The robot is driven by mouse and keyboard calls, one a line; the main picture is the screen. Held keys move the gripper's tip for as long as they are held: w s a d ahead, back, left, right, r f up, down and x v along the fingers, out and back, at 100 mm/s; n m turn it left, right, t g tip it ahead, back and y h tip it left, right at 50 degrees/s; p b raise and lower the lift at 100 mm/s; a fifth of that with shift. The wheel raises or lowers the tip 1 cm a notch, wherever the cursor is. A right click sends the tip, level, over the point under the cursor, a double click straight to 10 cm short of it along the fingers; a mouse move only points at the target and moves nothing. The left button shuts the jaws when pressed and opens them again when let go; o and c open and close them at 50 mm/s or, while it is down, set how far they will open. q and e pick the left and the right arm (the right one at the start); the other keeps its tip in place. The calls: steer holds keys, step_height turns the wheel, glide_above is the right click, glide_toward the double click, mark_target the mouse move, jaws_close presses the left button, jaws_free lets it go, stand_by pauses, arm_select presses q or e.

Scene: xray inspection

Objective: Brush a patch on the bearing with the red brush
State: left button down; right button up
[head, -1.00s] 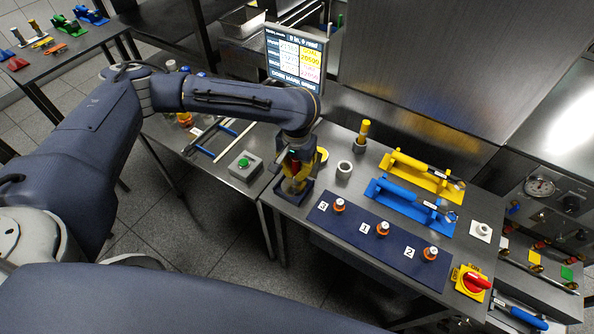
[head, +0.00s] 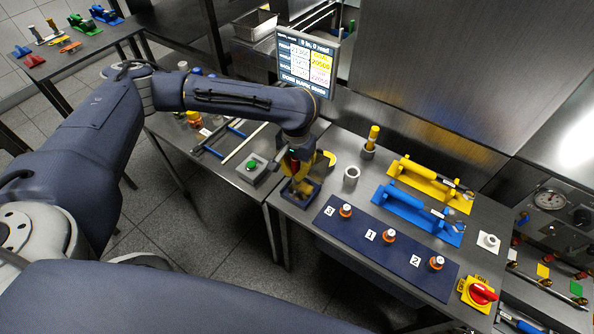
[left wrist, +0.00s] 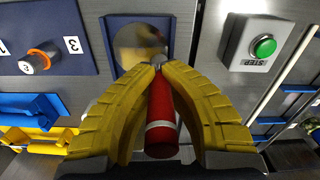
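My left gripper (head: 300,172) with yellow fingers hangs over a dark blue square tray (head: 316,197) on the steel bench. In the left wrist view my left gripper (left wrist: 158,68) has its fingertips closed together around the red brush (left wrist: 161,115), a red cylinder with a white band. A round brass-coloured and grey thing (left wrist: 138,42) lies in the tray beyond the fingertips. I cannot tell whether the brush touches it or whether it is the bearing. My right gripper is not in view.
A grey ring (head: 351,176) and a yellow-topped post (head: 372,140) stand right of the tray. A blue numbered panel (head: 402,256) with orange-collared parts lies in front. A green-button box (head: 251,168) stands left. A screen (head: 308,62) is behind.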

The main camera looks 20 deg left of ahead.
arm_select(q)
steer(key=shift+d, duration=0.15)
steer(key=shift+s+d, duration=0.15)
steer(key=shift+d, duration=0.45)
steer(key=shift+s+d, duration=0.15)
steer(key=shift+d, duration=0.4)
steer(key=shift+d, duration=0.15)
steer(key=shift+s+d, duration=0.2)
steer(key=shift+d, duration=0.35)
steer(key=shift+s+d, duration=0.15)
steer(key=shift+d, duration=0.35)
steer(key=shift+a, duration=0.2)
steer(key=shift+w+a, duration=0.2)
steer(key=shift+a, duration=0.35)
steer(key=shift+w+a, duration=0.15)
steer(key=shift+a, duration=0.35)
steer(key=shift+a, duration=0.25)
steer(key=shift+w+a, duration=0.25)
steer(key=shift+a, duration=0.8)
